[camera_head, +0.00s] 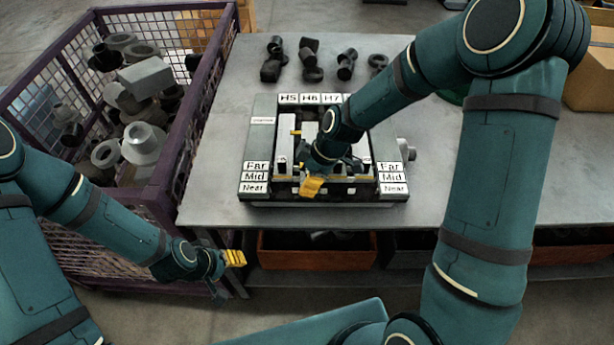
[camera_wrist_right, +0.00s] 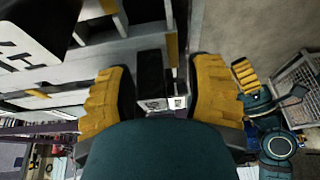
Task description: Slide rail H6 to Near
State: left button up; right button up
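The slide fixture (camera_head: 257,148) lies on the table with header labels H5, H6 and H7, and Far, Mid and Near labels on both sides. A pale bar under the H6 label, seemingly rail H6 (camera_head: 309,132), shows at its far part; my right arm hides its near part. My right gripper (camera_head: 312,187) points down at the fixture's front, near the Near row. In the right wrist view its yellow fingers are apart, with a dark block (camera_wrist_right: 151,75) between them; contact is not clear. My left gripper (camera_head: 235,258) hangs empty before the table; its finger gap is unclear.
A purple mesh crate (camera_head: 190,120) full of metal parts stands at the left. Several dark parts (camera_head: 308,58) lie at the table's back. A cardboard box (camera_head: 590,80) is at the right. Orange bins (camera_head: 315,262) sit below. The tabletop right of the fixture is clear.

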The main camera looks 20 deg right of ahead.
jog(key=v, duration=1.2)
dwell(0.3)
